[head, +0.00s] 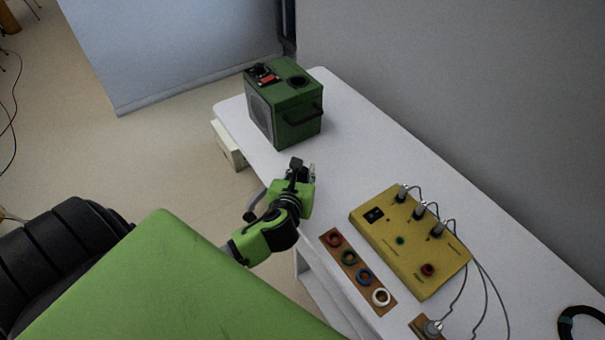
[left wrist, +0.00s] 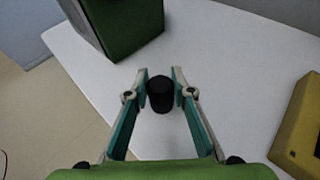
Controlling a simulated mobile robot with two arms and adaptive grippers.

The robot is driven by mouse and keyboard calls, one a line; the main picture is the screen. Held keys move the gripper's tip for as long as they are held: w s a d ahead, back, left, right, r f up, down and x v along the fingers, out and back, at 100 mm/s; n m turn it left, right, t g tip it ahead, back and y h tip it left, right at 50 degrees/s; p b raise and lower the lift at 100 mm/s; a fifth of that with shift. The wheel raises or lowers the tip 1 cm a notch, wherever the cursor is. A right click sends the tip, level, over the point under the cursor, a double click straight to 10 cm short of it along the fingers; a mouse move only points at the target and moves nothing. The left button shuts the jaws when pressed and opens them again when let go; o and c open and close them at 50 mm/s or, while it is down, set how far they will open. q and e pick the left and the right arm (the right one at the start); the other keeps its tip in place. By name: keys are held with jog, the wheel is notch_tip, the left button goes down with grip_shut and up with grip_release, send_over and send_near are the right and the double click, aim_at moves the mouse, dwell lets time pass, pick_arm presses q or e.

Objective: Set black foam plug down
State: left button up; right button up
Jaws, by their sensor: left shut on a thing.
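The black foam plug (left wrist: 160,96) is a short dark cylinder. In the left wrist view it sits between the two fingers of my left gripper (left wrist: 160,74), which is shut on it. In the head view my left gripper (head: 309,172) is over the near edge of the white table (head: 355,135), just in front of the green speaker box (head: 297,125). I cannot make out the plug clearly there, nor tell whether it touches the table. My right gripper is not in view.
A yellow box (head: 405,260) with cabled plugs stands to the right. A brown strip with coloured rings (head: 357,270) lies before it. A black ring (head: 580,318) is at the far right. Bare table lies between the green box and yellow box.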

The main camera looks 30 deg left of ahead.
pick_arm(q)
jog(key=shift+f, duration=0.5)
jog(key=shift+f, duration=0.1)
jog(key=o, duration=0.7)
jog(key=v, duration=1.2)
